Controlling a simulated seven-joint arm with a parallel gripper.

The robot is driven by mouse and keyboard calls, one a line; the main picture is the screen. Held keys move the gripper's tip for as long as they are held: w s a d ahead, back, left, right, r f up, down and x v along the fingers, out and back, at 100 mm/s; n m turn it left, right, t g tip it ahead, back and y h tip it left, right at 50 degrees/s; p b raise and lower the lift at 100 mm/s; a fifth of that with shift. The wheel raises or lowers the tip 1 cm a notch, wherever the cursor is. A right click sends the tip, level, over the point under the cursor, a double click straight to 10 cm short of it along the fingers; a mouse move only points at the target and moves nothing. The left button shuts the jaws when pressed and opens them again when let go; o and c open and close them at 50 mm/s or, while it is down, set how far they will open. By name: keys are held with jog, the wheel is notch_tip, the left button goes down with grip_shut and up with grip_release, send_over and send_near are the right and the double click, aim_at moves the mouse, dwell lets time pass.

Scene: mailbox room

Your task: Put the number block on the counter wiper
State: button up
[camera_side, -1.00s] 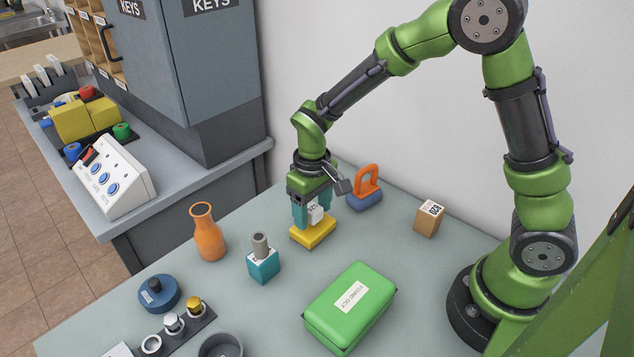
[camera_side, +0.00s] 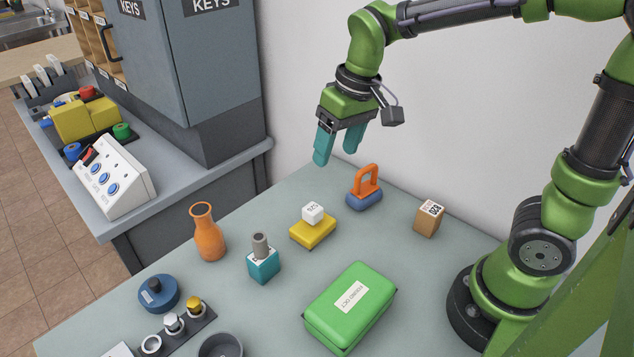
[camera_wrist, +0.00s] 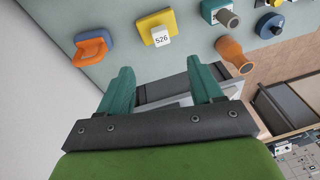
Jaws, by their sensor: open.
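The number block, a small white cube (camera_side: 313,212) with printed digits, rests on top of a flat yellow sponge-like pad (camera_side: 308,236), which looks like the counter wiper. In the wrist view the cube (camera_wrist: 161,38) reads 526 and sits near one edge of the yellow pad (camera_wrist: 154,20). My gripper (camera_side: 337,152) is open and empty, well above the table and behind the pad, clear of the cube. Its teal fingers also show spread apart in the wrist view (camera_wrist: 160,72), with nothing between them.
Behind the pad is a blue tool with an orange handle (camera_side: 364,190). A cardboard cube (camera_side: 429,218) stands to the right. A green box (camera_side: 348,308), a teal holder (camera_side: 263,266) and an orange vase (camera_side: 207,235) stand nearer. A grey cabinet (camera_side: 205,75) rises at left.

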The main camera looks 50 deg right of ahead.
jog(key=s+d+r+m+t, duration=0.2)
jog(key=s+t, duration=0.3)
jog(key=s, duration=0.5)
jog(key=shift+r+m+y, duration=0.4)
jog(key=shift+r, duration=0.1)
